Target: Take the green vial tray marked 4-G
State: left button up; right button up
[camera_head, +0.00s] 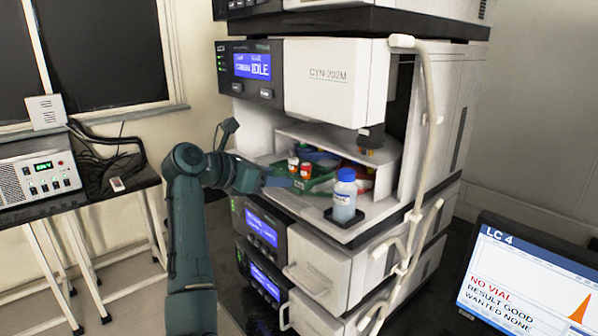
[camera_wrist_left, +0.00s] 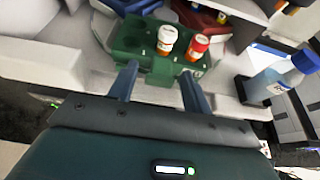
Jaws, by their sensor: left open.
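The green vial tray (camera_head: 322,184) sits inside the open bay of the middle instrument, on its pale shelf. In the left wrist view the tray (camera_wrist_left: 128,42) holds two small orange vials, one with a white cap (camera_wrist_left: 167,36) and one with a red cap (camera_wrist_left: 198,44). I cannot read a 4-G mark on it. My left gripper (camera_head: 277,181) reaches in from the left at the tray's near side. In the left wrist view its open fingers (camera_wrist_left: 158,73) are apart at the tray's near edge; I cannot tell whether they touch it. My right gripper is not in view.
A blue-capped bottle (camera_head: 344,196) stands in a black holder right of the tray. Other coloured trays sit behind it, under a hanging needle part (camera_head: 370,138). A loose tube runs down the stack's right side. A monitor (camera_head: 525,280) reads LC 4, NO VIAL.

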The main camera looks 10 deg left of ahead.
pick_arm(q)
jog(key=shift+c, duration=0.4)
jog(key=c, duration=0.8)
jog(key=shift+c, duration=0.2)
